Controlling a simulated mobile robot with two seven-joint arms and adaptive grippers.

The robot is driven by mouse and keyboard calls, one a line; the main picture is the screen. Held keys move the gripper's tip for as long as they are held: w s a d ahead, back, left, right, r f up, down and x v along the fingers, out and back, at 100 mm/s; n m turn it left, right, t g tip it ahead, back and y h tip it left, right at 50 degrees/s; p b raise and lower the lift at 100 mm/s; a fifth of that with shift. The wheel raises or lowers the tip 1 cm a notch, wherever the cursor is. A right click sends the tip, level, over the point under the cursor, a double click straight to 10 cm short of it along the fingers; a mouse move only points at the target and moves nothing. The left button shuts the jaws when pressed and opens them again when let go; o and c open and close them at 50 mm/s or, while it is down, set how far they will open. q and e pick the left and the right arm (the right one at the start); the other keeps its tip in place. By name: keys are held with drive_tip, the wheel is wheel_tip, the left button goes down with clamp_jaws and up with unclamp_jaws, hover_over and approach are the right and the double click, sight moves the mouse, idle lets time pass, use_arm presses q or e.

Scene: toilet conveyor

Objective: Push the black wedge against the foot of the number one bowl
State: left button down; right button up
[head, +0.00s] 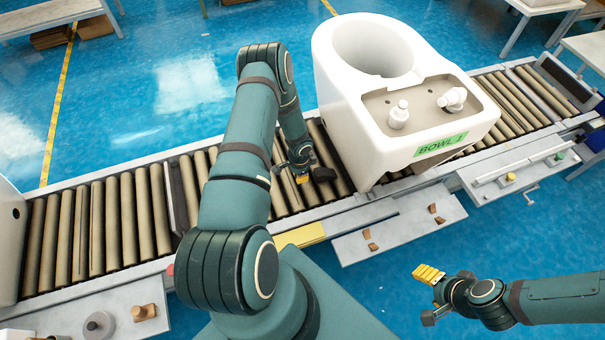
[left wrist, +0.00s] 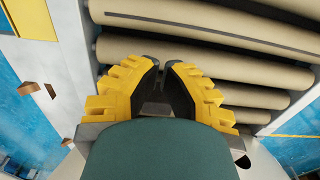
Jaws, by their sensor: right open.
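The white number one bowl (head: 352,115), with a green "BOWL 1" label, stands on the roller conveyor. The small black wedge (head: 324,174) lies on the rollers just left of the bowl's foot. I cannot tell whether a slim gap lies between them. My left gripper (head: 302,179) is low over the rollers, just left of the wedge. In the left wrist view its fingertips (left wrist: 164,66) are nearly together with nothing seen between them; the wedge is not clearly seen there. My right gripper (head: 428,273) is open and empty, away from the conveyor at the lower right.
Bare conveyor rollers (head: 125,215) run left of my left arm, with a dark upright plate (head: 175,200) among them. A grey side shelf (head: 400,228) in front of the bowl holds several brown pieces. Another white fixture (head: 10,240) stands at the left edge.

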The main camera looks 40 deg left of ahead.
sight(311, 183)
use_arm(q)
wheel_tip(311, 183, down, 7)
drive_tip(key=shift+f+b, duration=0.1)
drive_tip(key=shift+b, duration=0.55)
drive_tip(key=shift+w+d+r, duration=0.2)
drive_tip(key=shift+w+d, duration=0.15)
drive_tip(key=shift+w, duration=0.25)
drive_tip(key=shift+w+d+r, duration=0.15)
drive_tip(key=shift+w+d, duration=0.2)
drive_tip(key=shift+w, duration=0.25)
drive_tip(key=shift+w+d, duration=0.3)
drive_tip(key=shift+w, duration=0.3)
use_arm(e)
drive_tip(key=shift+f, duration=0.9)
use_arm(q)
drive_tip(key=shift+w+b, duration=0.1)
drive_tip(key=shift+b, duration=0.2)
use_arm(e)
drive_tip(key=shift+f, duration=0.1)
